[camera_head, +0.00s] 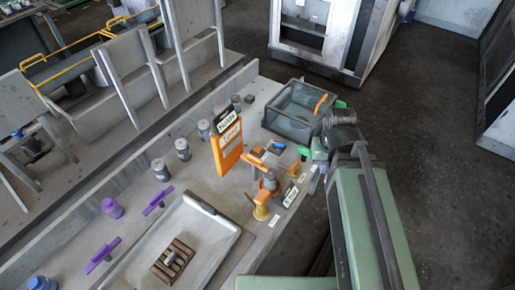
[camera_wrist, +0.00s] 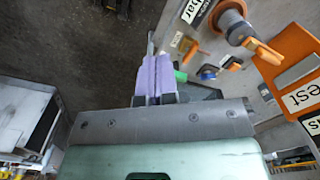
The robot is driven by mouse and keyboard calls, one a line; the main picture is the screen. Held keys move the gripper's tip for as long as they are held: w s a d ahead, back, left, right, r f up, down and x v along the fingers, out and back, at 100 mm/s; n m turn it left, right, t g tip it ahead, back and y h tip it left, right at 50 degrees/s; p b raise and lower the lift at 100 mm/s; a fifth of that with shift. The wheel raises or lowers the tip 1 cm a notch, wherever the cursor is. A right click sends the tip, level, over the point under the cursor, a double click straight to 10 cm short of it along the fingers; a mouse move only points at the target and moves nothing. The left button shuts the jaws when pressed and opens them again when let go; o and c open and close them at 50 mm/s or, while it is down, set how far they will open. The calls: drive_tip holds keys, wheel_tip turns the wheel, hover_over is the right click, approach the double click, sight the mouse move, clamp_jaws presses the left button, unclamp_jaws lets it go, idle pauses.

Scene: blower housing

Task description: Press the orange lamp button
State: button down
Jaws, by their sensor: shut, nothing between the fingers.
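Several orange parts stand on the bench in the head view, and I cannot tell for certain which is the lamp button. In the wrist view a round orange part (camera_wrist: 232,22) with an orange lever (camera_wrist: 262,50) shows at upper right. A small label (camera_head: 291,196) lies beside these parts; its print is too small to read surely. My gripper's purple fingers (camera_wrist: 155,68) are shut and empty, left of and apart from the orange parts. In the head view my wrist largely hides the fingers.
An orange panel (camera_head: 227,148) with signs stands upright behind the parts. A blue button (camera_wrist: 208,72) and a green part (camera_wrist: 180,76) lie close to my fingers. A clear-sided bin (camera_head: 292,106) stands at the back. A grey tray (camera_head: 207,232) lies at the front.

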drive_tip(key=n+t+y+b, duration=0.1)
drive_tip(key=n+t+b, duration=0.9)
drive_tip(key=b, duration=0.4)
hover_over(256, 149)
wheel_tip(256, 149, down, 9)
drive_tip(key=n+g, duration=0.1)
drive_tip(key=shift+d, duration=0.1)
wheel_tip(256, 149, down, 9)
drive_tip(key=b, duration=0.9)
drive_tip(key=shift+r, duration=0.1)
